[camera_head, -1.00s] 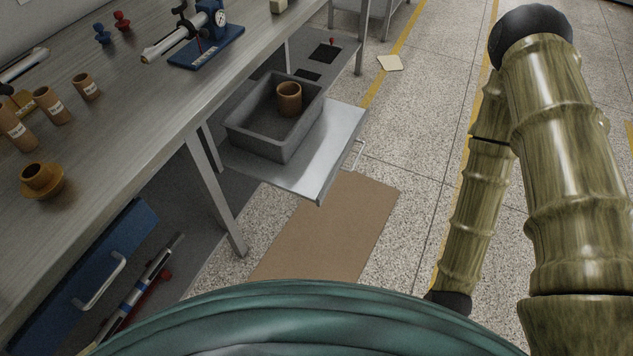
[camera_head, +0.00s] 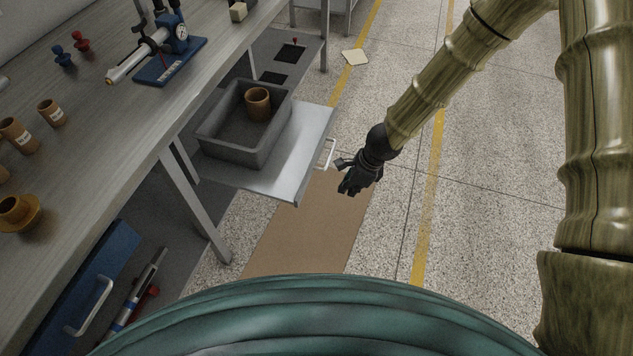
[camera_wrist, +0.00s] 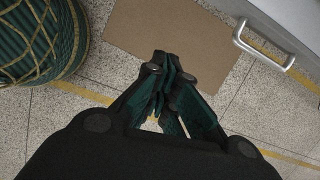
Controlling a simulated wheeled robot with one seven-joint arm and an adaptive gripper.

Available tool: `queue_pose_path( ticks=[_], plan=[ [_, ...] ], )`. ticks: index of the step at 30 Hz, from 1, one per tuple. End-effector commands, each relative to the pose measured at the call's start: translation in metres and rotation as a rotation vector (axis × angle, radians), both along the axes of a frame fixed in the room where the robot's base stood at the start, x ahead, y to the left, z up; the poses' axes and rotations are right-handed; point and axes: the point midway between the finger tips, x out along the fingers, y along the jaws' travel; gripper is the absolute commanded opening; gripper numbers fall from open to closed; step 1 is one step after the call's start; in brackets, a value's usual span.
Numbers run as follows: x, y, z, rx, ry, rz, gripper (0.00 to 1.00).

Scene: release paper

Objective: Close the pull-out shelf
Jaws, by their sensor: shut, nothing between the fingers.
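The pull-out shelf (camera_head: 306,150) is a grey metal tray sticking out from under the workbench. Its white handle (camera_head: 331,153) is on the front edge facing my arm. In the wrist view the handle (camera_wrist: 262,46) shows at the upper right, on the shelf's front face (camera_wrist: 297,22). My gripper (camera_head: 342,178) is black, shut and empty, just right of and a little below the handle in the head view, apart from it. In the wrist view its closed fingertips (camera_wrist: 168,62) are left of the handle, over the floor.
A grey bin (camera_head: 238,155) holding a brown cup (camera_head: 257,104) stands on the shelf. The workbench (camera_head: 110,130) carries several brown pots and a gauge stand (camera_head: 170,65). A brown mat (camera_head: 300,240) lies on the floor.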

Motion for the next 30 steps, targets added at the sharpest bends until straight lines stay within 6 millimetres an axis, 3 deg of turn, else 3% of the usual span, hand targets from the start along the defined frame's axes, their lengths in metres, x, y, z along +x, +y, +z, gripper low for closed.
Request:
queue_pose_path(
  ticks=[4,9,30],
  plan=[
    [0.027,0.015,0.023,0.066,-0.008,-0.105,0.0],
    [0.034,0.022,0.023,0.088,-0.007,-0.136,0.0],
    [0.043,0.053,-0.065,0.085,-0.005,-0.134,0.0]
  ],
)
